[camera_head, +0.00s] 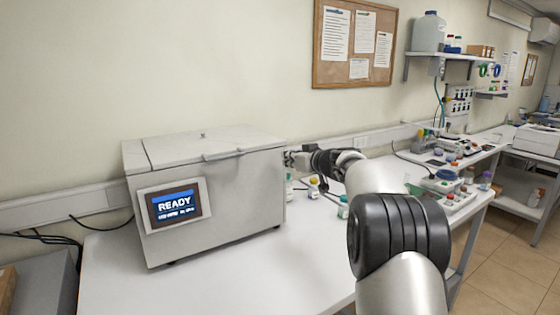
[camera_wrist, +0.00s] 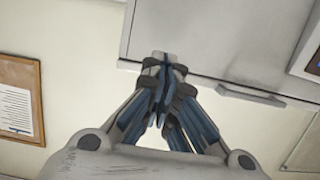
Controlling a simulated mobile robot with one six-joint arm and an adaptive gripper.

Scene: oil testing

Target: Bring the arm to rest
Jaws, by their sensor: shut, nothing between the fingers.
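My gripper (camera_wrist: 162,62) is shut and empty. In the wrist view its fingertips meet in front of the white-grey machine (camera_wrist: 215,35), close to its lid seam and handle (camera_wrist: 250,94). In the head view my gripper (camera_head: 291,158) is at the right side of the machine (camera_head: 235,200), near its upper right corner. I cannot tell whether it touches the machine. My arm reaches in from the lower right. The machine's lid (camera_head: 205,146) is shut, and its screen (camera_head: 174,205) reads READY.
Several small bottles (camera_head: 342,207) stand on the white table (camera_head: 240,285) right of the machine, partly behind my arm. A shelf (camera_head: 445,56) and a corkboard (camera_head: 354,45) are on the wall. A second bench with lab items is at the right. The table's front is clear.

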